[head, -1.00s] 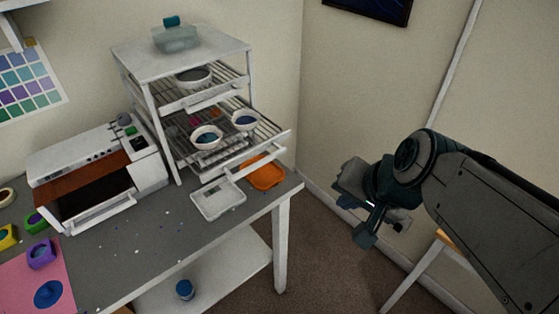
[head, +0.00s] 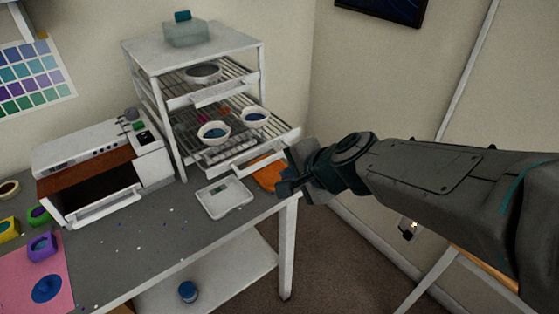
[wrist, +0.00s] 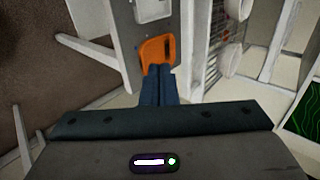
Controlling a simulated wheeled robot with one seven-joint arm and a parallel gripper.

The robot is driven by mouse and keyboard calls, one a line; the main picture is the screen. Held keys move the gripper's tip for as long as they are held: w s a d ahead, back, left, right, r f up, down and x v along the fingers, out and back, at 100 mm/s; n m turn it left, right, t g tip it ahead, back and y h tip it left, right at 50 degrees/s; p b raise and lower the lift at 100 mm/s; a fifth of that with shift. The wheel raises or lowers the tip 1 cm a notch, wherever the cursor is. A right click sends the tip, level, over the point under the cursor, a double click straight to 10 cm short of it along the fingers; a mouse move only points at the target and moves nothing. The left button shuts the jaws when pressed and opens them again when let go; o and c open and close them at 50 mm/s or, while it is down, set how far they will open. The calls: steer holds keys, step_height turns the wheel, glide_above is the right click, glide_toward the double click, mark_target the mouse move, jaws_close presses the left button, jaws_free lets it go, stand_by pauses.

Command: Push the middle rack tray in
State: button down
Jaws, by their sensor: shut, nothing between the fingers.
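The rack (head: 195,45) stands at the back of the bench. Its middle tray (head: 262,152) sticks out toward the front right, past the frame, with a white front bar. Two white bowls with blue contents, a left one (head: 214,133) and a right one (head: 254,116), stand on this tray. My gripper (head: 283,188) is shut and empty, in front of and below the tray's front bar, near the bench corner. In the wrist view its closed fingers (wrist: 158,84) point at an orange object, with the rack to the right. I see no clear contact with the tray.
The orange object (head: 268,176) lies on the bench below the tray, partly behind my gripper. A white scale (head: 225,197) lies left of it. A printer-like machine (head: 100,165) stands left of the rack. A glass container (head: 187,33) sits on the rack top.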

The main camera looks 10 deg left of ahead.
steer(key=w+a, duration=0.1)
steer(key=a, duration=0.1)
steer(key=w+a+p, duration=0.1)
steer(key=w, duration=0.1)
steer(key=shift+a+f, duration=0.35)
steer(key=shift+f, duration=0.05)
